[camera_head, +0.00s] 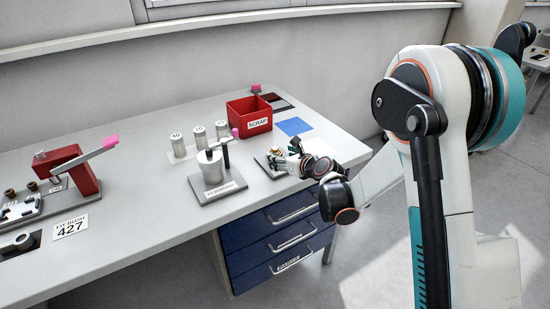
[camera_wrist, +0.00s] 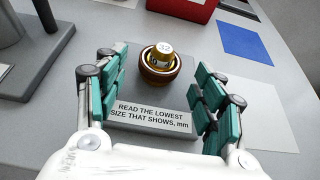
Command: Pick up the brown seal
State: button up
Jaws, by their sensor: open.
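The brown seal (camera_wrist: 161,80) is a dark ring around a brass stepped gauge (camera_wrist: 162,52) with a number on its top. The gauge stands on a grey base plate whose sloped front label (camera_wrist: 150,118) reads "READ THE LOWEST SIZE THAT SHOWS, mm". In the head view the gauge (camera_head: 275,151) shows only as a small gold patch, largely hidden by my gripper. My gripper (camera_head: 287,155) is open and empty over the near side of the base. In the wrist view its teal-padded fingers stand left and right, with the seal ahead between them, apart from both.
A red SCRAP bin (camera_head: 249,116) stands behind the gauge. A blue square (camera_head: 295,127) and a white sheet lie to the right. A grey post fixture (camera_head: 211,168) and several numbered cylinders stand left. A red lever press (camera_head: 74,170) is farther left.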

jog(key=shift+x, duration=1.3)
jog(key=c, duration=1)
jog(key=shift+c, duration=0.2)
